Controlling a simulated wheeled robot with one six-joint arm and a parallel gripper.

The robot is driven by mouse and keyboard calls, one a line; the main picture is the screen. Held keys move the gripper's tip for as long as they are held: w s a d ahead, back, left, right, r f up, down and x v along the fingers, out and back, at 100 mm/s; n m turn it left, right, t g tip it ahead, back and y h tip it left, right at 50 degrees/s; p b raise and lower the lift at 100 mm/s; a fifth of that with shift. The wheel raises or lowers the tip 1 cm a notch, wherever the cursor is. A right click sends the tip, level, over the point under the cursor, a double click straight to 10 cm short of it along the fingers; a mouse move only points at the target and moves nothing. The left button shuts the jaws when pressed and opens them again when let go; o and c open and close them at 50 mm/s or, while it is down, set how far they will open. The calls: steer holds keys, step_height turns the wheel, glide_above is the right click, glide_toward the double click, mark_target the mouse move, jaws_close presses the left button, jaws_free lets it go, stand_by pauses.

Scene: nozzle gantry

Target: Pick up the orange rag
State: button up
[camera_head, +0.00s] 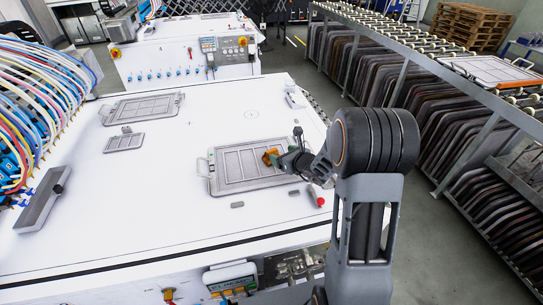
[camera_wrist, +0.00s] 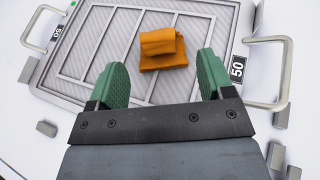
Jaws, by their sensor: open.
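The orange rag (camera_wrist: 162,47) lies folded on the slatted grey metal frame (camera_wrist: 75,60) in the wrist view. In the head view the rag (camera_head: 270,156) shows at the right part of the frame (camera_head: 228,189), partly hidden by my gripper (camera_head: 291,156). In the wrist view my gripper (camera_wrist: 163,78) is open, with a green finger on each side and nothing between them. The rag lies ahead of the fingertips, between their lines, and I see no contact.
The frame has metal handles (camera_wrist: 282,72) at both ends. A red-tipped item (camera_head: 317,198) and small grey blocks (camera_head: 237,205) lie on the white table (camera_head: 150,222). Another frame (camera_head: 142,108) lies at the back left. Bundled hoses (camera_head: 45,85) stand at the left edge.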

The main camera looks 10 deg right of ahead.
mark_target(272, 151)
steer(key=shift+a+p+x, duration=0.2)
steer(key=shift+p+x, duration=0.55)
steer(key=shift+x, duration=3.15)
steer(key=shift+s+r, duration=0.1)
steer(key=shift+c, duration=0.2)
steer(key=c, duration=0.9)
steer(key=shift+c, duration=0.3)
steer(key=shift+r, duration=0.1)
